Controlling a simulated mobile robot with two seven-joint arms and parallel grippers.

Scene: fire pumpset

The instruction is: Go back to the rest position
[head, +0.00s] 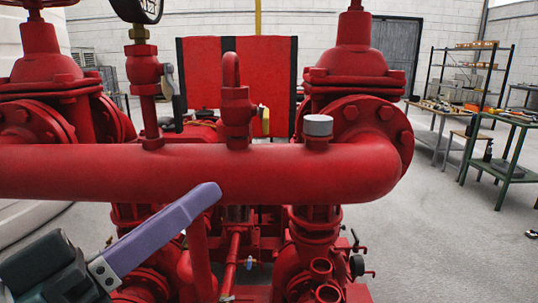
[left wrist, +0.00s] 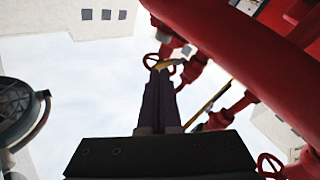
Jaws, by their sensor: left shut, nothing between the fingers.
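My left gripper (head: 208,193) comes in from the lower left of the head view, with a dark body and purple fingers. Its fingers are shut with nothing between them, and they point up and right in front of the thick red horizontal pipe (head: 230,172). I cannot tell how far they are from the pipe. My right gripper is not in view.
The red pumpset fills the centre, with a pressure gauge (head: 140,8), a grey cap (head: 318,125) and flanged valves (head: 355,60). A green table (head: 505,170) and a shelf rack (head: 480,70) stand at the right.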

